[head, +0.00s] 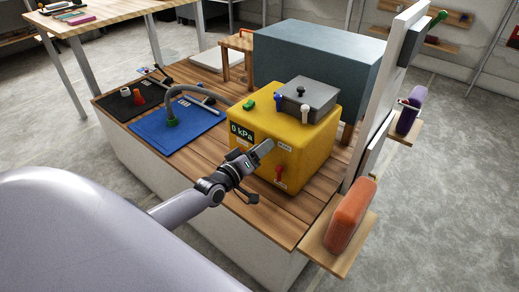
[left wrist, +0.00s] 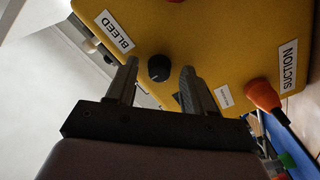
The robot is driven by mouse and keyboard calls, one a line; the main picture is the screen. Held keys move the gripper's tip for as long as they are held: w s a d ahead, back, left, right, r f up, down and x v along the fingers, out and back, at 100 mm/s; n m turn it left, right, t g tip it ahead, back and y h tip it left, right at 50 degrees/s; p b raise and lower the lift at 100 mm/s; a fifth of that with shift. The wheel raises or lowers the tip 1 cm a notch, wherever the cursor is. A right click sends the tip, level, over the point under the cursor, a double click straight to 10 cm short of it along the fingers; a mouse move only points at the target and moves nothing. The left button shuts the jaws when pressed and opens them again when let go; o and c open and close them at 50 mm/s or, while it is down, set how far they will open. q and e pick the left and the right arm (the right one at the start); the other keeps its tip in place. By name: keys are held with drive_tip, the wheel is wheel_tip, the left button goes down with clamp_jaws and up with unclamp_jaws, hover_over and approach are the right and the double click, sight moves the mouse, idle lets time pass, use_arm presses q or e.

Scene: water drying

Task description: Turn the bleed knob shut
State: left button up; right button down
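The bleed knob is a small round black knob (left wrist: 159,68) on the yellow box (head: 310,140), near the white BLEED label (left wrist: 115,30) in the left wrist view. A thin pale mark shows on it; I cannot tell which setting it stands at. My left gripper (left wrist: 160,80) is open, its two fingers on either side of the knob, with visible gaps between. In the head view my left gripper (head: 264,149) is at the front face of the box and hides the knob. My right gripper is not in view.
An orange SUCTION knob (left wrist: 262,95) sits on the same face. The box's display (head: 241,134) reads 0 kPa. A grey lidded chamber (head: 309,98) is on top. A blue mat (head: 160,135) with a grey hose (head: 200,92) lies left. An orange case (head: 350,215) stands at right.

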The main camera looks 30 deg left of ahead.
use_arm(q)
drive_tip(key=shift+s, duration=0.1)
drive_tip(key=s+p, duration=0.2)
drive_tip(key=s, duration=0.5)
drive_tip(key=shift+a, duration=0.3)
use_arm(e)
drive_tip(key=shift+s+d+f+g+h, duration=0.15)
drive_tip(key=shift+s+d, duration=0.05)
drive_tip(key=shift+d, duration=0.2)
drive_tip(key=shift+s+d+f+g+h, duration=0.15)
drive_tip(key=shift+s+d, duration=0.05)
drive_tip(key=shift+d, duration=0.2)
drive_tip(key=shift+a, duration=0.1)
